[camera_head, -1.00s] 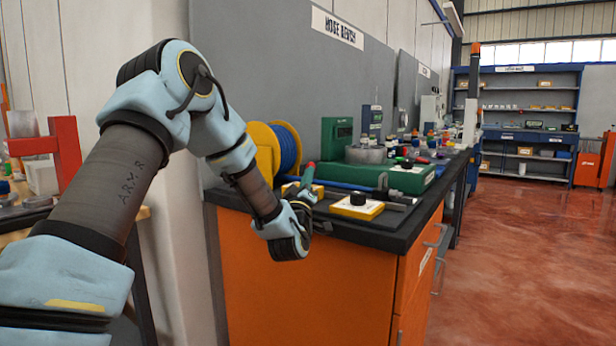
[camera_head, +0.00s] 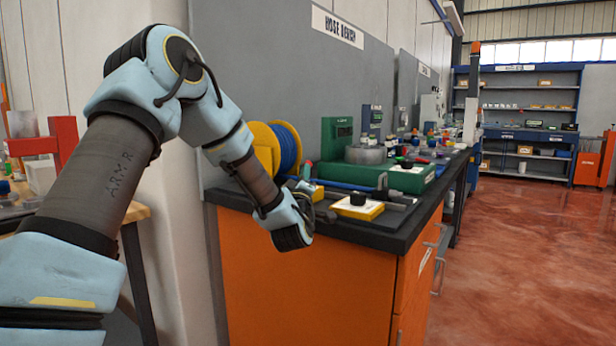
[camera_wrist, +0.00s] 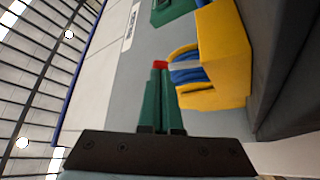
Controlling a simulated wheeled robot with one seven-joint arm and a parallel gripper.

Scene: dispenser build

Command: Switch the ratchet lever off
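My gripper (camera_wrist: 164,80) points at the blue hose reel in the wrist view, with its two green fingers close together and nothing seen between them. A red tip shows at their far end. In the head view my gripper (camera_head: 307,172) is mostly hidden behind my wrist, above the front left of the bench. I cannot pick out the ratchet lever for certain.
A green case (camera_head: 405,178) and a green box (camera_head: 336,137) stand farther back. The bench's dark front edge (camera_head: 370,238) is clear.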

